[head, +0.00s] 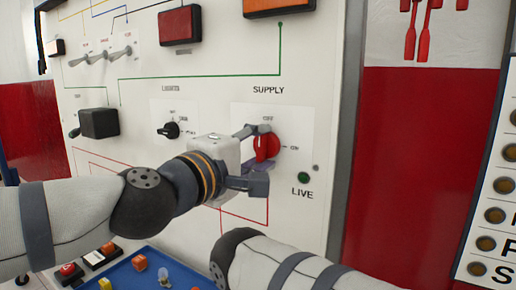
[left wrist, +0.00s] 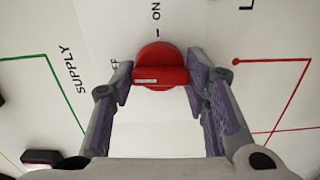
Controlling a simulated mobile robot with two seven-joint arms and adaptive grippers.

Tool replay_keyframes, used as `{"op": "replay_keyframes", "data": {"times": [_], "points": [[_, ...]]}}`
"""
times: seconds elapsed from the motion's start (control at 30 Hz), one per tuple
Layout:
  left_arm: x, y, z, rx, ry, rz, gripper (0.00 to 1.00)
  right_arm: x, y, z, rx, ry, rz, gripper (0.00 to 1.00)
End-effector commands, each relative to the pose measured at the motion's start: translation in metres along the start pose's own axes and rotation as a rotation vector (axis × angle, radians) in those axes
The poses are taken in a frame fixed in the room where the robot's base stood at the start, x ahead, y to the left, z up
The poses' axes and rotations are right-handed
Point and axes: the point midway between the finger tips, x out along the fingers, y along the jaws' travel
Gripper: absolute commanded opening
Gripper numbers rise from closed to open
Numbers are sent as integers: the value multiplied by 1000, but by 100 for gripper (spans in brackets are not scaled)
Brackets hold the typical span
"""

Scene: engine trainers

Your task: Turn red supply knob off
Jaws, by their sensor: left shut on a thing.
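The red supply knob (head: 266,146) is on the white panel under the word SUPPLY, with OFF above it and ON to its right. My left gripper (head: 262,156) is shut on the knob, one finger above and one below. In the left wrist view the knob (left wrist: 160,72) sits between the fingertips (left wrist: 160,82), which are at the two ends of its raised bar. There the bar lies level, its pale mark toward the OFF side, and ON is above it. OFF is partly hidden by a finger. My right gripper is out of view; only part of its arm shows.
A dark green LIVE lamp (head: 303,178) is right below the knob. A black lights knob (head: 169,130) and a black box (head: 99,123) are to the left. A blue tray (head: 130,275) with small parts lies below. My right forearm crosses the bottom.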

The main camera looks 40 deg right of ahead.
Motion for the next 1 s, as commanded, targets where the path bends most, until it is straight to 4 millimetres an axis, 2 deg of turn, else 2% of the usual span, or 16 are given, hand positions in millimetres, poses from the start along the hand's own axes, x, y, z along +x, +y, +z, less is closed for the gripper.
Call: {"op": "replay_keyframes", "data": {"times": [0.7,0.73,0.8,0.83,1.0], "points": [[0,0,1,-71,-1,0,14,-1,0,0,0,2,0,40],[0,0,1,-71,-1,0,44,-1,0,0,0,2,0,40],[0,0,1,-71,-1,0,60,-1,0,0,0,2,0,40],[0,0,1,-70,-1,0,62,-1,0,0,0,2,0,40],[0,0,0,-69,-1,0,62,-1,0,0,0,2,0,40]]}}
